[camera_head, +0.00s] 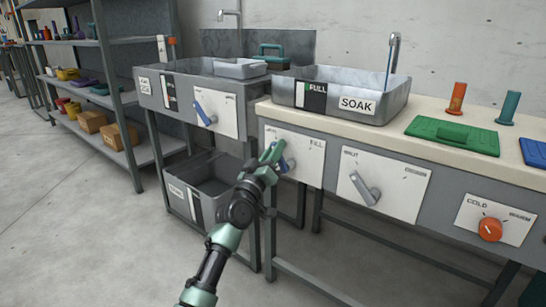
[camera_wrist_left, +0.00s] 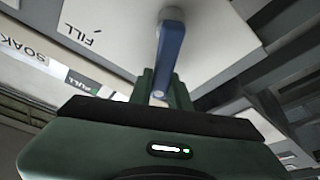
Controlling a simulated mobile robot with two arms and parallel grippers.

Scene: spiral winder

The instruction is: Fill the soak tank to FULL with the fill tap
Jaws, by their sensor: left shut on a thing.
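The soak tank (camera_head: 340,88) is a grey metal basin on the counter, with a SOAK label and a black-and-white gauge (camera_head: 311,97) marked FULL. The fill tap is a blue lever (camera_head: 289,165) on a white plate marked FILL (camera_head: 310,152) below the tank. My left gripper (camera_head: 275,155) is shut on the lever and partly hides it. In the left wrist view the blue lever (camera_wrist_left: 170,48) reaches between the green fingers (camera_wrist_left: 157,86). My right gripper is not in view.
A grey lever (camera_head: 364,188) and an orange knob (camera_head: 490,229) sit on plates to the right. Another sink (camera_head: 180,67) with a blue lever (camera_head: 205,113) stands left, above a grey bin (camera_head: 184,205). A green board (camera_head: 451,132) lies on the counter. The front floor is clear.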

